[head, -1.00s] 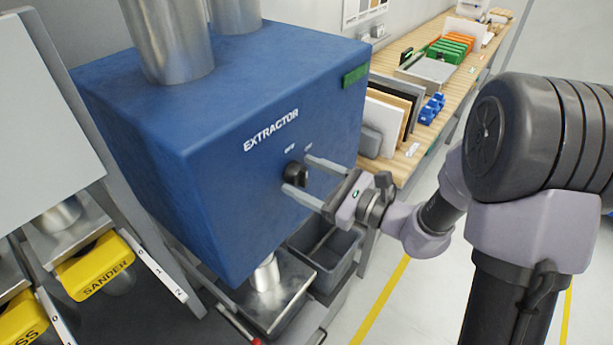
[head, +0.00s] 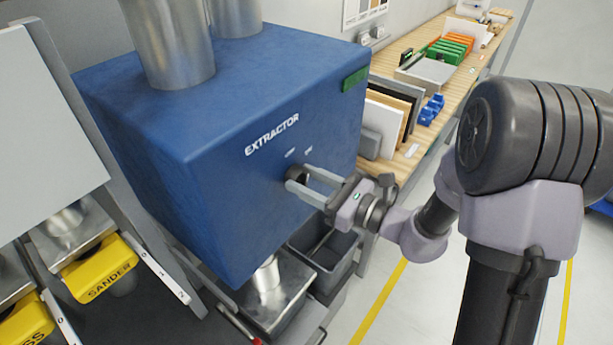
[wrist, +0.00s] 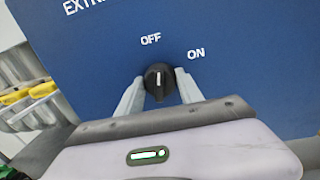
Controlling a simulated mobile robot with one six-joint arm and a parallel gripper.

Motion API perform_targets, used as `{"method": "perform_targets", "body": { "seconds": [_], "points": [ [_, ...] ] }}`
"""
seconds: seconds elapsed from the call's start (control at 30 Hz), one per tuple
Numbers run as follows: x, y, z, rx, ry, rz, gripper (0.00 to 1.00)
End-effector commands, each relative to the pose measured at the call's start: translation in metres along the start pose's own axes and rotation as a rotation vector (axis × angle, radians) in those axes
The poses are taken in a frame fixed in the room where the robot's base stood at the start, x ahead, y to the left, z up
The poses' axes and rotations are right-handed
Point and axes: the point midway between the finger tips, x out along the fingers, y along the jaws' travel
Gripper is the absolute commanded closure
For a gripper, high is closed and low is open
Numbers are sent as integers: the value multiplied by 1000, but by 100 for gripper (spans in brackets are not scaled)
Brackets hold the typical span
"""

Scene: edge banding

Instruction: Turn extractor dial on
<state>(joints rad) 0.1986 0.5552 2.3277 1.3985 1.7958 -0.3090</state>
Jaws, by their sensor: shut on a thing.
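The blue extractor box (head: 210,120) carries a black round dial (wrist: 158,80) on its front face, beneath the white OFF and ON labels. The dial's white mark points up, towards OFF rather than ON, in the wrist view. My gripper (head: 296,180) reaches in from the right. Its two grey fingers are closed around the dial, one on each side, as the wrist view (wrist: 158,98) also shows.
Metal ducts (head: 172,45) rise from the box top. A wooden bench (head: 412,150) with boards and blue bins (head: 431,110) stands behind to the right. Yellow SANDER gate (head: 97,270) is at the lower left. Grey bins (head: 325,255) sit below the box.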

Motion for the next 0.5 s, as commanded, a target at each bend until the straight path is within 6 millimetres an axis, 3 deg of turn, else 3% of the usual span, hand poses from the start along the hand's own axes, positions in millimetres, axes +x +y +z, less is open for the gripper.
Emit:
{"method": "perform_targets", "body": {
  "seconds": [0.5],
  "points": [
    [0,-1,2,489,-33,-7,97]
  ]
}}
